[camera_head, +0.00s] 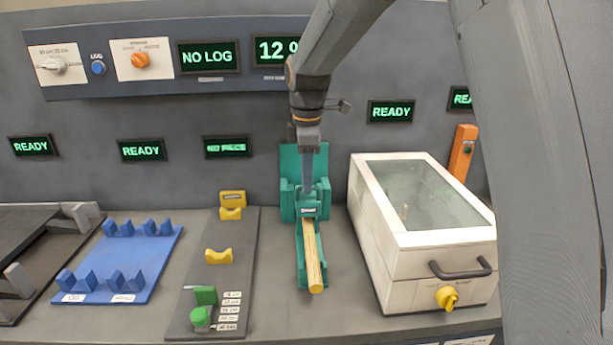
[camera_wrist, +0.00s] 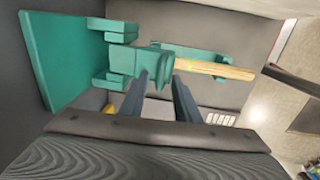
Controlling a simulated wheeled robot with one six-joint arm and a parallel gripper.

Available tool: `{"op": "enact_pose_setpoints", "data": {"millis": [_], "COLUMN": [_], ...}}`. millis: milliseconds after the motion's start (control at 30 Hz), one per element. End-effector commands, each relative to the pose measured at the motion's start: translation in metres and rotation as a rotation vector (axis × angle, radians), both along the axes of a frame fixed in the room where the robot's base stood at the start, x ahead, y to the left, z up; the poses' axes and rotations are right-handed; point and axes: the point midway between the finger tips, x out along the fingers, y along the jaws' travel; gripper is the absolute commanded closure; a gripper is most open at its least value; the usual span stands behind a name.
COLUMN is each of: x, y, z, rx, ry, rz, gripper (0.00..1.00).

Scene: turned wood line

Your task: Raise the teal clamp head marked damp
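The teal clamp head (camera_head: 308,209) has a small white label, too small to read surely, and sits on the teal clamp stand (camera_head: 289,160). It is down at the rear end of a pale wooden rod (camera_head: 313,262), which lies along a teal trough (camera_head: 301,275). My gripper (camera_head: 307,190) reaches down to the clamp head from above. In the wrist view, my two fingers (camera_wrist: 161,80) are apart, with a teal part of the clamp head (camera_wrist: 128,60) between their tips. A small gap seems to show beside the right finger; contact is hard to see.
A white box with a glass lid (camera_head: 425,240) stands close on the right. On the left are a grey plate (camera_head: 240,255) with yellow and green rests and a blue rack (camera_head: 130,265). The grey back wall carries lit displays (camera_head: 391,111) and knobs.

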Motion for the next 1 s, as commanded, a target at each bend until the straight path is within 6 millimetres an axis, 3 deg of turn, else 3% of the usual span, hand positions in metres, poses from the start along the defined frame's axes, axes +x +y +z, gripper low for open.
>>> {"op": "enact_pose_setpoints", "data": {"millis": [367, 533, 800, 1000], "x": [0.000, 0.000, 0.003, 0.027], "y": [0.001, 0.001, 0.001, 0.001], "z": [-0.006, -0.006, -0.003, 0.019], "rx": [0.000, 0.000, 0.000, 0.001], "ry": [0.000, 0.000, -0.001, -0.005], "rz": [0.002, 0.002, 0.001, 0.000], "gripper": [0.72, 1.00, 1.00, 1.00]}}
